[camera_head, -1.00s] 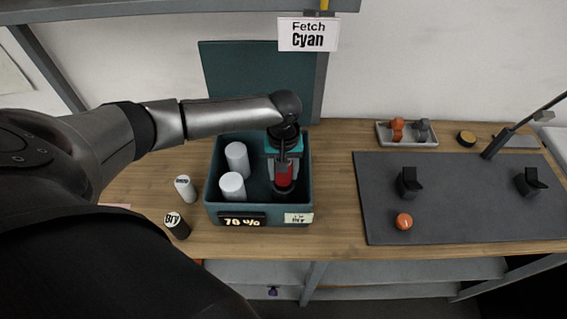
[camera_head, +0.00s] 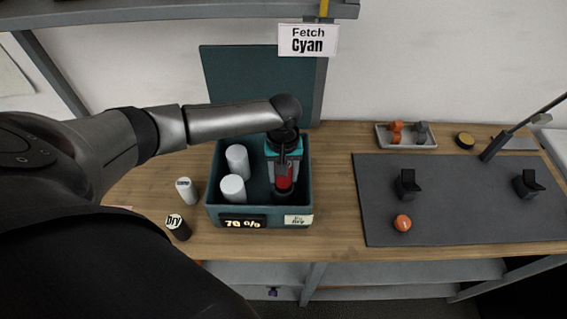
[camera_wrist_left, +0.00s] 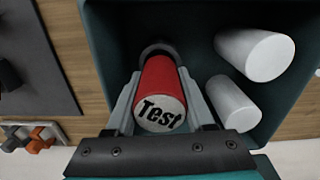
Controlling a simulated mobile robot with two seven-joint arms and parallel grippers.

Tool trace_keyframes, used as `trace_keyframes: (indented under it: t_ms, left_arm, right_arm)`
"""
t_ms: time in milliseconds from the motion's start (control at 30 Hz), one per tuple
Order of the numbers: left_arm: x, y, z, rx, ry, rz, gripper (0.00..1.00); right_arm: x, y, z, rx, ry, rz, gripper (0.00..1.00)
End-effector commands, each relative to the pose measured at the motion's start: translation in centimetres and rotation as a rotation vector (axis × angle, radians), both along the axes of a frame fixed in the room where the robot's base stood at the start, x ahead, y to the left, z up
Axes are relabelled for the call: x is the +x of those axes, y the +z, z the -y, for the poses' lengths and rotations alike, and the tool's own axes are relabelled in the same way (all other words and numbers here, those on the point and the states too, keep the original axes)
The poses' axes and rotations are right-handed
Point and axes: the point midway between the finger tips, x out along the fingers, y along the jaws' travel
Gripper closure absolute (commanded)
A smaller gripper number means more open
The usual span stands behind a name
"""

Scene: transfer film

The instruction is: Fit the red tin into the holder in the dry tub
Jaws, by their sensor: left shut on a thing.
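The red tin (camera_head: 284,183) stands upright inside the dark teal tub (camera_head: 258,210), at its right side. Its pale end reads "Test" in the left wrist view (camera_wrist_left: 158,112). My left gripper (camera_head: 284,176) points down into the tub and is shut on the tin, with one finger on each side. The holder, a dark ring (camera_wrist_left: 157,47), shows at the tin's far end in the left wrist view. The tin's lower end meets or overlaps the ring; I cannot tell how deep it sits. My right gripper is not in view.
Two white cylinders (camera_head: 233,188) stand in the tub's left half. A small white tin (camera_head: 186,190) and a black tin marked "Dry" (camera_head: 178,228) stand left of the tub.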

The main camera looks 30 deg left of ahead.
Motion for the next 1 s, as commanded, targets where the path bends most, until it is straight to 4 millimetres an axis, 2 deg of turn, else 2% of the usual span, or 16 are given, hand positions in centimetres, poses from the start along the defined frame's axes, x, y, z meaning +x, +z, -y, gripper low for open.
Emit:
trace_keyframes:
  t_ms: [367, 1000]
  left_arm:
    - [0.0, -0.2, 0.0, -0.001, 0.0, 0.001, 1.0]
    - [0.0, -1.8, 0.0, 0.0, 0.0, 0.001, 1.0]
  right_arm:
    - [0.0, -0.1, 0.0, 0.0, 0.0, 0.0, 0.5]
    - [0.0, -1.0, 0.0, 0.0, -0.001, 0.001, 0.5]
